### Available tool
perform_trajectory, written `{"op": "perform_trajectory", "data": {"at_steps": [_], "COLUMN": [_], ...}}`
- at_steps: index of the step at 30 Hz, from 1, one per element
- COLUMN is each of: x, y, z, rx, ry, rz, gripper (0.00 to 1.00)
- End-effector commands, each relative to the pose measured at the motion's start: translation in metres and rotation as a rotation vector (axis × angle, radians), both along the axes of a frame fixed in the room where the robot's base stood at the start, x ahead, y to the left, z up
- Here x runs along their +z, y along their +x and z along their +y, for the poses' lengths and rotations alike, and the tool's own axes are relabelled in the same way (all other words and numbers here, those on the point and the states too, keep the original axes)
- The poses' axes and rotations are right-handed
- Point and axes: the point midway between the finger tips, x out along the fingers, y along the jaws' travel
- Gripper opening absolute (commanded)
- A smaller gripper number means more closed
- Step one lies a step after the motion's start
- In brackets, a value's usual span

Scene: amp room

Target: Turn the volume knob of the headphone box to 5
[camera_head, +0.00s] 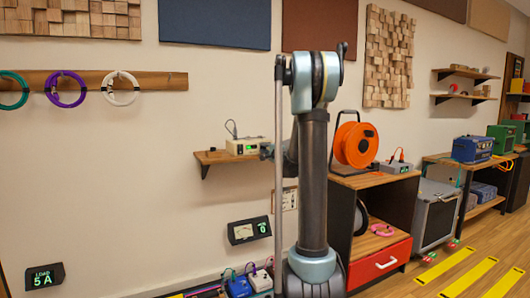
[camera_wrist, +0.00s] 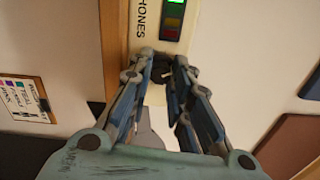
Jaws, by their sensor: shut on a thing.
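The headphone box (camera_head: 243,147) is a cream box with a small green display, standing on a wooden wall shelf. In the head view my gripper (camera_head: 266,150) reaches the box's right side, partly behind my arm.
The wall shelf (camera_head: 210,157) is narrow. An orange cable reel (camera_head: 356,145) stands on a cabinet to the right. A wall display (camera_head: 249,230) reads 0, and a load display (camera_head: 44,276) reads 5 A. A clipboard (camera_wrist: 25,97) hangs nearby.

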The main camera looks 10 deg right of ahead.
Motion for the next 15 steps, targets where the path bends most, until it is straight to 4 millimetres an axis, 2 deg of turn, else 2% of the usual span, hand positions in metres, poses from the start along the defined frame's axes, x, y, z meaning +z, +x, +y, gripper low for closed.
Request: {"op": "perform_trajectory", "data": {"at_steps": [15], "x": [-0.0024], "y": [-0.0018], "z": [-0.0014], "rx": [-0.005], "ry": [0.380], "rz": [0.125], "gripper": [0.00]}}
